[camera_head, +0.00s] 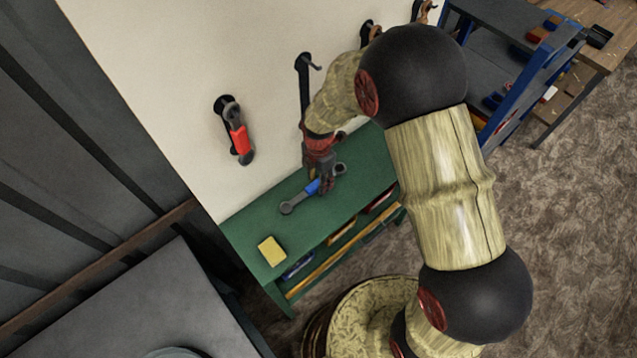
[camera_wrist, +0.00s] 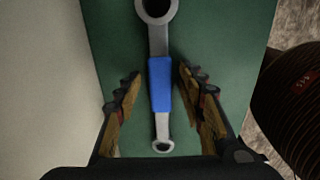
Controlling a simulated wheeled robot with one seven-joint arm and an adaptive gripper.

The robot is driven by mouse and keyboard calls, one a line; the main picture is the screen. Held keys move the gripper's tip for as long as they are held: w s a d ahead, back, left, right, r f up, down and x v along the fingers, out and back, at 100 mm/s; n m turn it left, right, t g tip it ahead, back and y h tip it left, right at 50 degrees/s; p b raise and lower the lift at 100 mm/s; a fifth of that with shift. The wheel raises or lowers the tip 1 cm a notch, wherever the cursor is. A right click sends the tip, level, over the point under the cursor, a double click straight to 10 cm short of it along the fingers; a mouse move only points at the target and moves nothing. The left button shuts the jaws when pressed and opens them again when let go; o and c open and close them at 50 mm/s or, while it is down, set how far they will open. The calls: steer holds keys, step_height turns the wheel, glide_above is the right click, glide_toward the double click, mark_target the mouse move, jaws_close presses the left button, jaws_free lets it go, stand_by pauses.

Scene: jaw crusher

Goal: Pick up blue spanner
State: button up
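The blue spanner has a blue middle and grey ring ends. It lies on the green bench top in the head view (camera_head: 312,187) and runs up and down the wrist view (camera_wrist: 160,85). My gripper (camera_head: 325,182) is just over the spanner in the head view. In the wrist view my gripper (camera_wrist: 158,85) is open, one finger on each side of the blue part, with green surface showing between each finger and the spanner. The green bench (camera_head: 245,222) stands against the pale wall. My gripper hides part of the spanner in the head view.
A red-handled tool (camera_head: 239,138) hangs on the wall at left. A yellow block (camera_head: 271,251) lies on the bench's near left end. Other wall hooks (camera_head: 304,75) are behind my arm. A blue-framed rack (camera_head: 535,75) stands at the upper right.

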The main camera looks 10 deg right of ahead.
jaws_close()
steer(key=shift+r, duration=0.15)
stand_by(0.6)
